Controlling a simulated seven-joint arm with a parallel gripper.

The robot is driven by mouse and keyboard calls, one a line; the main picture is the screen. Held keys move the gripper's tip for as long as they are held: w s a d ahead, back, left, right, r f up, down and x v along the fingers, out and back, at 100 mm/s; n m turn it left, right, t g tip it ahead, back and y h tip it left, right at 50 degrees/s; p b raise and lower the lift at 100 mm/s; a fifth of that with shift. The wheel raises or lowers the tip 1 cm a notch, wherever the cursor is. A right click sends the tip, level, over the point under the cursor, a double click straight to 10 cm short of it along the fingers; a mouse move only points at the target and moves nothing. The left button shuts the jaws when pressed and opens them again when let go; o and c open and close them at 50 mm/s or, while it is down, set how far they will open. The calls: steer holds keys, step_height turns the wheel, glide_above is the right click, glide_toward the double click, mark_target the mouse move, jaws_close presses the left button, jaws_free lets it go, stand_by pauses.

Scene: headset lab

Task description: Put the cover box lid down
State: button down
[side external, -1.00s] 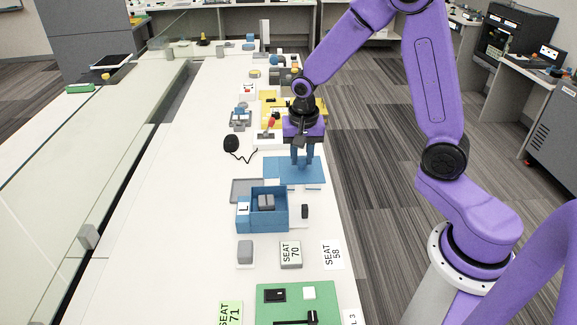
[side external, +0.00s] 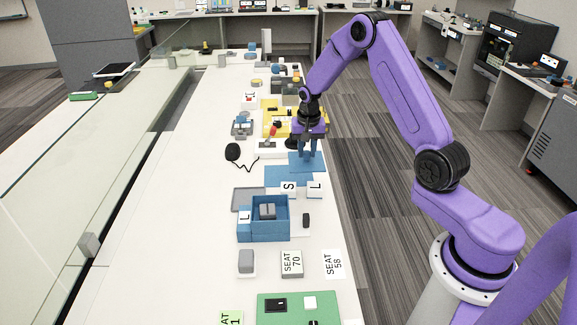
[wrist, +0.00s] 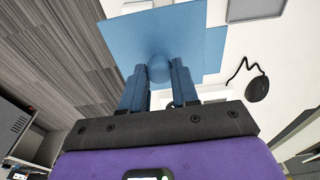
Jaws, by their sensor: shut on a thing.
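My gripper (side external: 310,153) points down and is shut on the round knob (wrist: 160,68) of the blue cover box lid (wrist: 145,38). The lid is a flat blue panel, which also shows in the side view (side external: 304,164). It overlaps a blue flat sheet (wrist: 212,50), which shows past its edge in the wrist view and in front of it in the side view (side external: 284,177). I cannot tell whether the lid touches the sheet. The open blue box (side external: 270,234) stands nearer the side camera, with a grey block (side external: 267,211) inside and an "L" label on it.
Tiles marked S (side external: 288,189) and L (side external: 315,190) stand between sheet and box. A grey tray (side external: 243,198) lies left of them. A black corded object (side external: 232,151) lies left of the lid. Yellow trays (side external: 280,122) stand behind. The bench's left side is clear.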

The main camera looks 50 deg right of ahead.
mark_target(296, 152)
steer(key=w+f, duration=0.1)
steer(key=w, duration=0.1)
steer(key=w+d+f, duration=0.1)
steer(key=w, duration=0.1)
steer(key=w+f, duration=0.1)
steer(key=w, duration=0.1)
steer(key=shift+d, duration=0.35)
steer(key=shift+w+d+f, duration=0.2)
steer(key=shift+w+f, duration=0.55)
steer(key=shift+f, duration=0.2)
steer(key=shift+w+d+f, duration=0.25)
steer(key=shift+w+f, duration=0.5)
steer(key=shift+f, duration=0.25)
steer(key=shift+w+d+f, duration=0.2)
steer(key=shift+w+f, duration=0.55)
steer(key=shift+f, duration=1.6)
steer(key=shift+f, duration=0.2)
steer(key=c, duration=0.8)
jaws_free()
steer(key=shift+c, duration=0.2)
steer(key=shift+r, duration=0.15)
